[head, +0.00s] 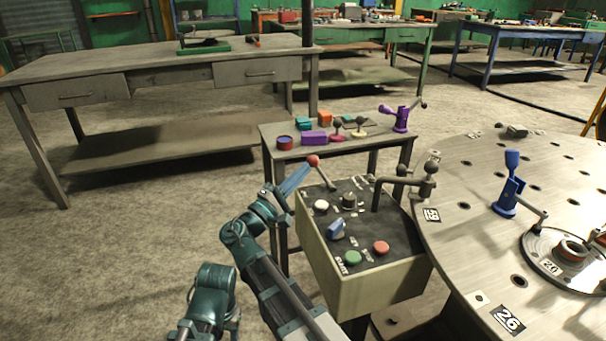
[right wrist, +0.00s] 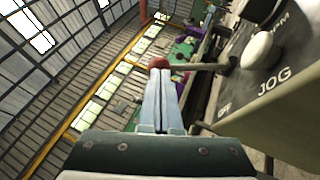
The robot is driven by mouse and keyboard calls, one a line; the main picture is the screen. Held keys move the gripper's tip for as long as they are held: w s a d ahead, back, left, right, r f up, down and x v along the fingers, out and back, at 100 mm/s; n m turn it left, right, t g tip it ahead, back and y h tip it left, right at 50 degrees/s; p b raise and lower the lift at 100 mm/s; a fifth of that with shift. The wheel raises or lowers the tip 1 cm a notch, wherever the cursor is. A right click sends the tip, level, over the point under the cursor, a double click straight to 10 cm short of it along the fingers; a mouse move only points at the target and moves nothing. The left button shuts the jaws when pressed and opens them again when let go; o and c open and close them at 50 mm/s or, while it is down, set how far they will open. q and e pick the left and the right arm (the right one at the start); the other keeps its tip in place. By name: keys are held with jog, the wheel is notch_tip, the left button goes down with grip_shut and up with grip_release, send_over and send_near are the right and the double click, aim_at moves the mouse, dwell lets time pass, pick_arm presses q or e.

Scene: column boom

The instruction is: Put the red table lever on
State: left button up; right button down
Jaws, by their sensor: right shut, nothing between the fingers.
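The red-tipped lever (head: 313,160) stands on the far left part of the control box (head: 345,294). Its rod leans up and left, out past the box's edge. In the right wrist view the red ball (right wrist: 158,62) sits right at my fingertips, with its rod running right to the panel. My right gripper (head: 304,169) is shut and empty, its pale blue fingers pointing up at the ball from the left. In the right wrist view the fingers (right wrist: 160,76) overlap the ball's lower side; I cannot tell if they touch it. My left gripper is not in view.
The panel carries a white knob (head: 321,207), a blue switch (head: 336,229), a green button (head: 353,258) and a red button (head: 381,247). A round metal table (head: 470,235) adjoins on the right. A small table (head: 270,140) with several coloured parts stands behind. Open floor lies left.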

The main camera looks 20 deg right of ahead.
jog(key=d+r+m+g+y+p, duration=0.4)
jog(key=d+y+p, duration=0.4)
jog(key=p, duration=1.4)
jog(key=d+m, duration=0.1)
jog(key=d, duration=0.3)
jog(key=shift+w, duration=0.2)
jog(key=shift+d+r, duration=0.15)
jog(key=shift+d, duration=0.05)
jog(key=shift+s, duration=0.1)
